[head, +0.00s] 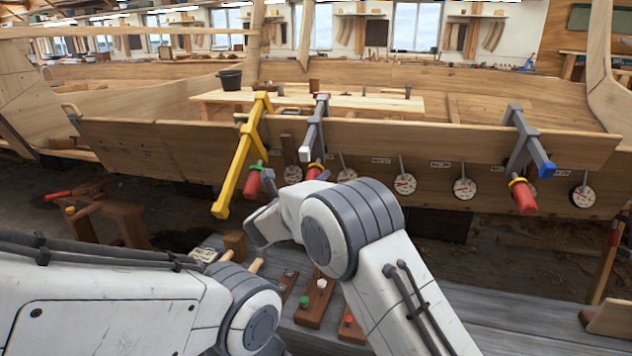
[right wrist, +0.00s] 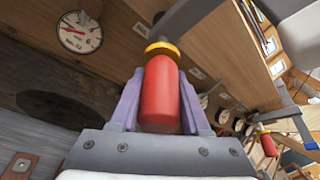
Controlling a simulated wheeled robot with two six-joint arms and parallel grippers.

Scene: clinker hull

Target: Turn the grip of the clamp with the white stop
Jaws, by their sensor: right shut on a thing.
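The clamp with the white stop (head: 304,154) is the grey middle one on the upper plank, and its bar slants down to the left. Its red grip (head: 315,170) with a yellow collar is mostly hidden behind my arm. My right gripper (head: 319,176) shows only a purple fingertip beside that grip. In the right wrist view its two purple fingers are shut around the red grip (right wrist: 160,95), one on each side, with the collar just beyond. The white stop is not visible there. My left gripper is out of view; only its arm shows.
A yellow clamp (head: 238,160) with a red grip hangs close on the left. A grey clamp with a blue stop (head: 546,170) hangs further right. Round dials (head: 405,184) line the lower plank. A bench (head: 500,325) with coloured knobs is below.

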